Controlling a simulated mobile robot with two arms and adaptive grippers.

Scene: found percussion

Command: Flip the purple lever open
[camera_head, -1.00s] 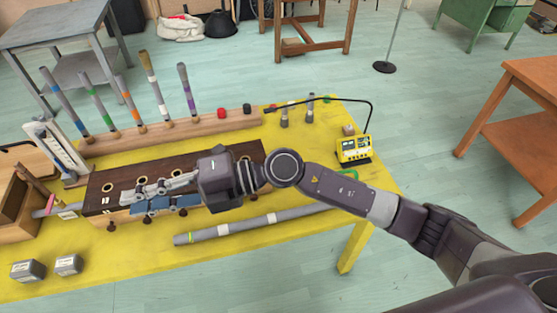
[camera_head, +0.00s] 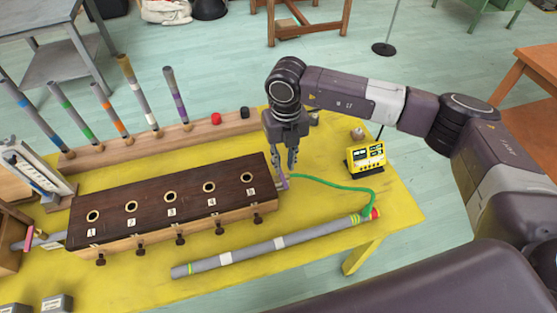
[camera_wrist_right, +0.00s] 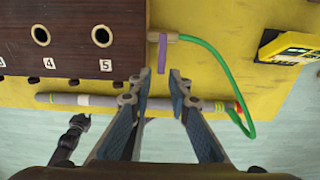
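The purple lever (camera_head: 284,182) is at the right end of the dark wooden box (camera_head: 150,210), where a green hose joins. In the right wrist view the lever (camera_wrist_right: 162,55) is a short purple bar pointing toward my gripper, beside the box's end. My right gripper (camera_head: 285,166) points down over that end. Its fingers are parted, and in the wrist view the gap between the fingertips (camera_wrist_right: 160,76) lines up with the lever's near end. I cannot tell whether they touch it. No left gripper shows in the head view.
A green hose (camera_head: 335,187) curves from the lever to a long grey tube (camera_head: 230,258) lying in front of the box. A yellow meter (camera_head: 366,157) stands to the right. Several coloured sticks stand in a wooden rack (camera_head: 90,154) behind. The yellow table's (camera_head: 405,215) front right is clear.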

